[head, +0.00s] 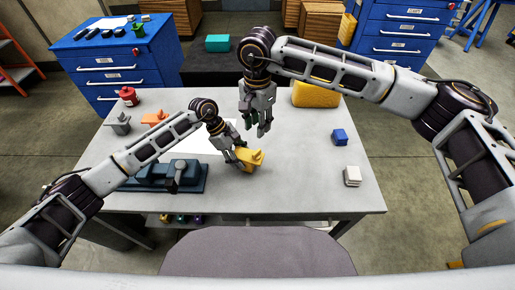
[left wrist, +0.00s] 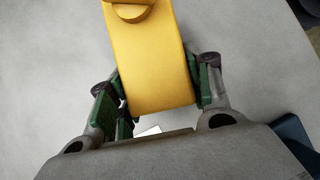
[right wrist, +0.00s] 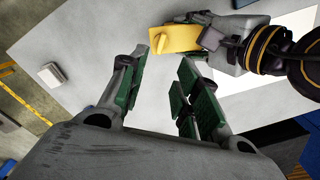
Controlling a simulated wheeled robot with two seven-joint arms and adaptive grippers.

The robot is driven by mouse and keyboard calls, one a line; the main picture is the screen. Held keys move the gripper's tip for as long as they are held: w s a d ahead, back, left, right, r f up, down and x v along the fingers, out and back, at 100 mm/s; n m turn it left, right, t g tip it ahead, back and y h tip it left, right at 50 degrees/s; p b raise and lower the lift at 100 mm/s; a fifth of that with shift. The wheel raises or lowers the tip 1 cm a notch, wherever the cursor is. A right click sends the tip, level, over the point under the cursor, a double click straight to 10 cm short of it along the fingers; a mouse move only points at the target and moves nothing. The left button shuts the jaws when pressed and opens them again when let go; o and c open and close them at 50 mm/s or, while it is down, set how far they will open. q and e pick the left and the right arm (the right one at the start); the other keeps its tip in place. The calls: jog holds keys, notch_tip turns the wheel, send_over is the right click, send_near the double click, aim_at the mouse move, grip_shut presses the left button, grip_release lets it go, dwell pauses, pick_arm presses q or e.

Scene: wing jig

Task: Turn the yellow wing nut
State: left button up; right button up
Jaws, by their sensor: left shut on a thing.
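The yellow wing nut (head: 258,154) sits on a yellow block (head: 248,164) at the near middle of the table. In the right wrist view the wing nut (right wrist: 163,41) stands up from the face of the block (right wrist: 184,38). My left gripper (head: 240,157) is shut on the block from the left; in the left wrist view the block (left wrist: 155,70) lies between its green pads, with part of the knob at the top edge. My right gripper (head: 257,130) hangs above and behind the block. It is open and empty, its fingers (right wrist: 160,88) apart from the wing nut.
A blue vise-like fixture (head: 165,172) is at the near left. Grey (head: 119,123), orange (head: 154,119) and red (head: 128,96) pieces stand at the back left. A blue cube (head: 339,137) and a white block (head: 352,176) are at right. A yellow bin (head: 315,96) is behind.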

aim_at(258, 151)
jog(key=shift+f, duration=6)
grip_shut()
